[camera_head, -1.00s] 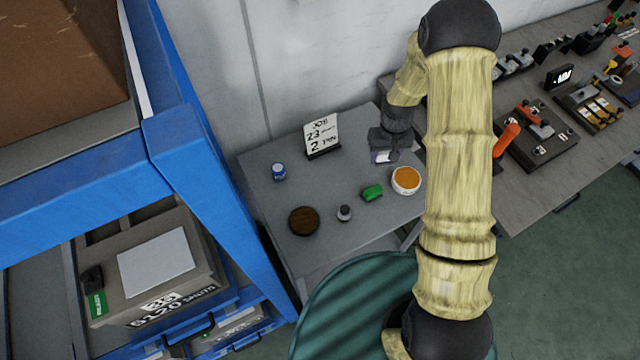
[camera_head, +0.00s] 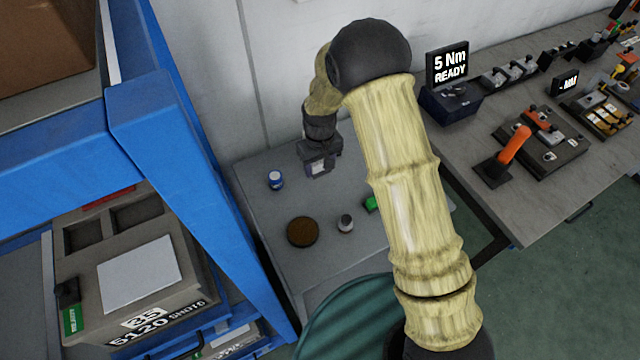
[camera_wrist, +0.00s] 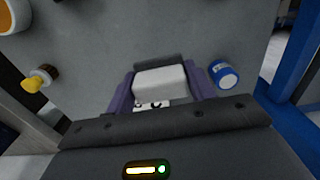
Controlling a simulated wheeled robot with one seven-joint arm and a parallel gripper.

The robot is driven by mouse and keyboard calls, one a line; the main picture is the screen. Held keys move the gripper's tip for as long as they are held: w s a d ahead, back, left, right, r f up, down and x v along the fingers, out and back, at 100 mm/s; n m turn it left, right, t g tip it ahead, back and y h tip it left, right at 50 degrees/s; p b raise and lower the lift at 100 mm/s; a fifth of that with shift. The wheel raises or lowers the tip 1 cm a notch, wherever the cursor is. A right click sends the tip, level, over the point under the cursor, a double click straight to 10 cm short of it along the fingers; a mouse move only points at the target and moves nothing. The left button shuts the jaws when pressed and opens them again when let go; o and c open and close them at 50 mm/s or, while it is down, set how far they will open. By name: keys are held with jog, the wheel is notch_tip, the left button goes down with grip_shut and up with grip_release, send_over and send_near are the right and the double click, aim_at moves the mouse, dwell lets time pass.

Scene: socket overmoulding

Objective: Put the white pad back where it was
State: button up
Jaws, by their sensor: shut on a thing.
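My gripper (camera_head: 318,172) is above the back of the grey side table (camera_head: 262,205), near the wall. In the wrist view its two purple fingers (camera_wrist: 160,90) are shut on a white pad (camera_wrist: 160,80), a pale block with rounded edges. A pale patch shows at the gripper in the head view, too small to make out. Just below the pad in the wrist view, a white surface with black marks (camera_wrist: 150,104) shows partly. A dark bar (camera_wrist: 158,60) lies beyond the pad. I cannot tell whether the pad touches anything below.
A blue and white jar (camera_head: 276,180) stands left of my gripper; it is close right in the wrist view (camera_wrist: 224,76). A brown round dish (camera_head: 302,232), a small bottle (camera_head: 345,223) and a green block (camera_head: 370,204) are nearer. A blue rack (camera_head: 190,170) borders the table's left.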

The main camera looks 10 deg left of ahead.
aim_at(320, 162)
notch_tip(320, 162, down, 4)
jog(key=shift+f, duration=0.15)
jog(key=shift+f+p, duration=0.65)
jog(key=shift+f, duration=1.45)
jog(key=shift+f, duration=0.2)
jog(key=o, duration=1)
jog(key=shift+r, duration=0.1)
notch_tip(320, 162, up, 12)
jog(key=shift+r+b, duration=0.15)
jog(key=shift+b, duration=0.95)
